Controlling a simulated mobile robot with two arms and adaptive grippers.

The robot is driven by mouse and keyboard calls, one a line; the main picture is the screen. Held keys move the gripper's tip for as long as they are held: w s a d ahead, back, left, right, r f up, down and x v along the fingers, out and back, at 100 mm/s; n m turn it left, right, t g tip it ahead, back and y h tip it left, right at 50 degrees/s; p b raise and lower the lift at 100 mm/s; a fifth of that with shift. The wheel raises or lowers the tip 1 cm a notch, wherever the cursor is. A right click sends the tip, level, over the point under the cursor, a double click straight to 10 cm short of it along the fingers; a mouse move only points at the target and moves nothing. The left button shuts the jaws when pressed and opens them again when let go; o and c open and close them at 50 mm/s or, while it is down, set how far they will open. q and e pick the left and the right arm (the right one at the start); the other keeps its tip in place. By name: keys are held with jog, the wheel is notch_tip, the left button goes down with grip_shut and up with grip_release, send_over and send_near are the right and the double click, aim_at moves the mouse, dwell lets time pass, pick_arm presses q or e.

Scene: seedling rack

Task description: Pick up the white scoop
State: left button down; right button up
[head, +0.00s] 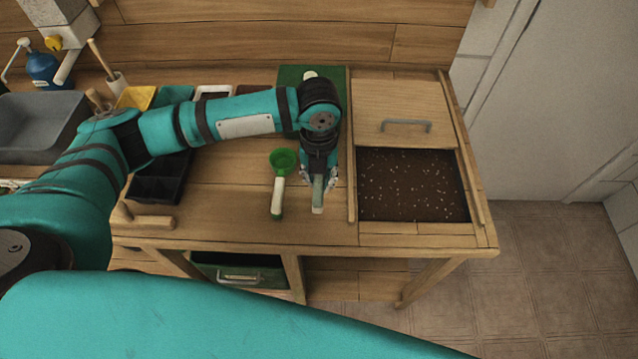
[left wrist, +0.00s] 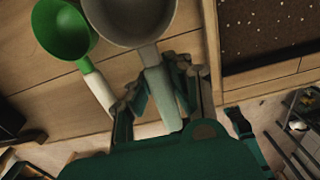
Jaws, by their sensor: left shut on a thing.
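The white scoop (left wrist: 130,22) shows in the left wrist view as a round bowl, pale grey in the shade, with a pale handle. In the head view its handle (head: 318,199) sticks out below my left gripper (head: 319,182), and its bowl is hidden. My left gripper, also in the left wrist view (left wrist: 160,90), is shut on this handle, a finger on each side. I cannot tell whether the scoop is clear of the bench top. My right gripper is not in view.
A green scoop (head: 283,160) with a white handle lies just left of the gripped scoop. To the right is a soil bed (head: 413,186) with a wooden rim and a lid with a grey handle. A black tray (head: 160,180) and a grey tub (head: 35,128) stand on the left.

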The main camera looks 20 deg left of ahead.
pick_arm(q)
jog(key=s+d+r+b, duration=0.1)
jog(key=s+b, duration=0.1)
jog(key=s, duration=1.3)
jog(key=shift+s+d, duration=0.3)
jog(key=shift+s, duration=0.1)
jog(key=shift+r, duration=0.1)
jog(key=c, duration=1.8)
grip_release()
grip_shut()
